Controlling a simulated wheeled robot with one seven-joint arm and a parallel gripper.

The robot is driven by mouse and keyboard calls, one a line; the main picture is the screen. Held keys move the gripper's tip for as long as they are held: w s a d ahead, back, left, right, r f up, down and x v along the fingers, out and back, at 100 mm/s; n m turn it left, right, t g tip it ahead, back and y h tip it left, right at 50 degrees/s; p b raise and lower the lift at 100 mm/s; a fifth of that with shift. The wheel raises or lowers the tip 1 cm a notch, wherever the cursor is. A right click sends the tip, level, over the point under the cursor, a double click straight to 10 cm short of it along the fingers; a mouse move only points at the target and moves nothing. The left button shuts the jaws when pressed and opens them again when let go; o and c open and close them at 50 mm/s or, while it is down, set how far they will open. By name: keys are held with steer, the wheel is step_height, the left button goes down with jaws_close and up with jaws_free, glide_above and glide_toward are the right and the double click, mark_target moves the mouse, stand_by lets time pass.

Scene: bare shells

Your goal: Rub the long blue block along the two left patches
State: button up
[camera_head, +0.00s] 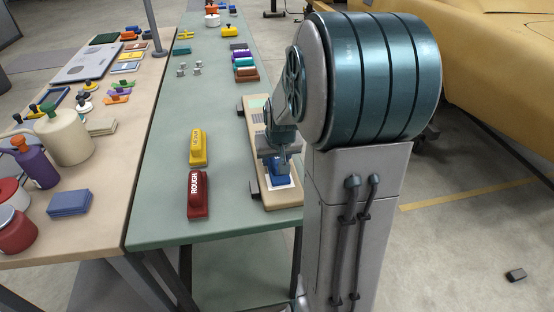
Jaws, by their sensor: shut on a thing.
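A tan board (288,198) lies lengthwise on the green table. A pale green patch (257,104) shows near its far end, a grey patch (257,118) lies just nearer, and a whitish patch (287,183) shows at the near end. My arm hides much of the board's right side and middle. My gripper (279,158) is over the near part of the board, shut on the blue block (277,172). The block is at the whitish patch; I cannot tell whether it touches it. The fingertips are partly hidden.
A yellow block (198,147) and a red block (197,194) marked ROUGH lie left of the board on the green table (165,215). A crowded tan table (110,190) adjoins at left.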

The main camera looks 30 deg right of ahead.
steer(key=shift+w+d, duration=0.25)
steer(key=shift+w, duration=0.55)
steer(key=shift+s+a+b, duration=0.2)
steer(key=shift+s, duration=0.5)
steer(key=shift+s+a+b, duration=0.15)
steer(key=shift+s+a, duration=0.05)
steer(key=shift+s, duration=0.5)
steer(key=shift+w+d+f, duration=0.1)
steer(key=shift+w+d, duration=0.05)
steer(key=shift+w, duration=0.45)
steer(key=shift+w+r+p, duration=0.15)
steer(key=shift+r+p, duration=0.2)
steer(key=shift+r, duration=0.15)
steer(key=shift+r+p, duration=2)
steer(key=shift+r, duration=1.05)
